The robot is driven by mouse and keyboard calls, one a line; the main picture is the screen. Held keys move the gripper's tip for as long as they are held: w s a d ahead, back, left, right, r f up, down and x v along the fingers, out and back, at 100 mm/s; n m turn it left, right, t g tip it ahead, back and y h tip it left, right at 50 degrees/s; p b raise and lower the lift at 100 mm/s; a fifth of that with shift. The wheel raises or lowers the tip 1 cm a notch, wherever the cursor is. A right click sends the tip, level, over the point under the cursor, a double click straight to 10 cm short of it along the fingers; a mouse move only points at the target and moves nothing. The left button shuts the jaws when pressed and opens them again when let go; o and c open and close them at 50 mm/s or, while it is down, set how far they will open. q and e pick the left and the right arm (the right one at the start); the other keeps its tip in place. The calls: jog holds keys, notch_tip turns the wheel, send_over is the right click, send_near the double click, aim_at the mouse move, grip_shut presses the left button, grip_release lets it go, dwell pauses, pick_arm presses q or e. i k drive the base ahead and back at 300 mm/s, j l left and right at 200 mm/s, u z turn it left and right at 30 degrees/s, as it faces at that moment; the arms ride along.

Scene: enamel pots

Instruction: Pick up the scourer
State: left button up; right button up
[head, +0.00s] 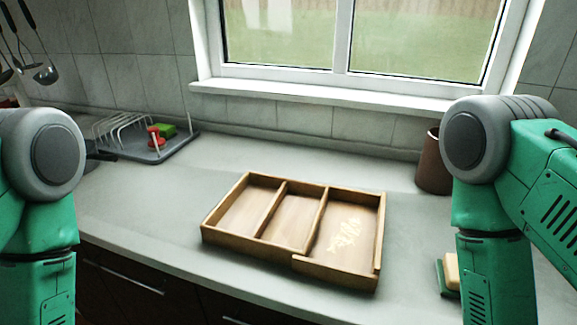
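Two things could be the scourer, and I cannot tell which. One is a pale yellow and green block (450,273) on the counter at the right, partly hidden behind my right arm. The other is a small green block (167,130) beside a red item (155,139) on the grey drying tray (181,143) at the back left. My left arm is at the left edge and my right arm at the right, both hanging down. Neither gripper shows; both are out of the frame.
A wooden tray (247,248) with three compartments sits mid-counter. A white wire rack (124,128) stands on the drying tray. A brown cylindrical container (431,165) stands at the back right. The counter (140,208) is clear left of the wooden tray.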

aim_at(446, 268)
jog(key=l+z, duration=0.1)
jog(key=z, duration=0.3)
jog(key=i+z, duration=0.1)
jog(key=z, duration=0.35)
jog(key=l+z, duration=0.1)
jog(key=z, duration=0.3)
jog(key=i, duration=0.05)
